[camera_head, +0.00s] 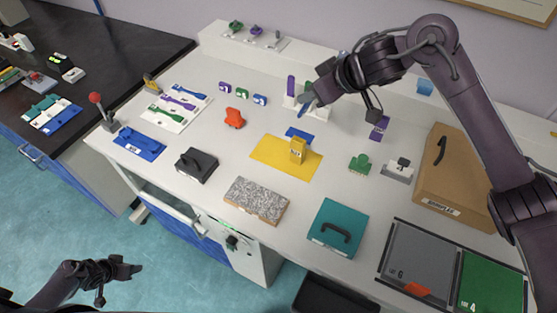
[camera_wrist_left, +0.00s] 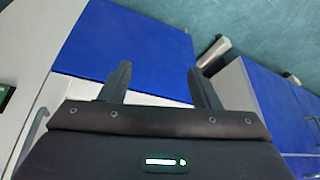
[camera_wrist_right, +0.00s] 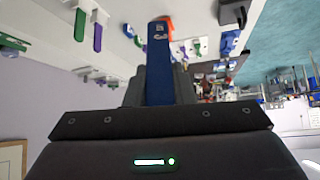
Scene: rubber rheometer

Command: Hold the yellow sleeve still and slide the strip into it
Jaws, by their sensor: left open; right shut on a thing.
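The yellow sleeve (camera_head: 298,151) stands upright on a yellow mat (camera_head: 270,158) in the middle of the white bench. My right gripper (camera_head: 312,97) is shut on a blue strip (camera_head: 304,108), held in the air behind the sleeve and apart from it. In the right wrist view the blue strip (camera_wrist_right: 159,65) sits between the fingers and points away from the gripper. My left gripper (camera_head: 138,269) is open and empty at the lower left, off the bench, far from the sleeve. Its open fingers show in the left wrist view (camera_wrist_left: 160,85).
A blue piece (camera_head: 299,134) lies behind the sleeve. A granite-like slab (camera_head: 256,200), a black handled block (camera_head: 196,165) and a teal handled box (camera_head: 338,228) stand near the front edge. A purple strip (camera_head: 291,86) stands near my right gripper. A brown case (camera_head: 450,178) is at the right.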

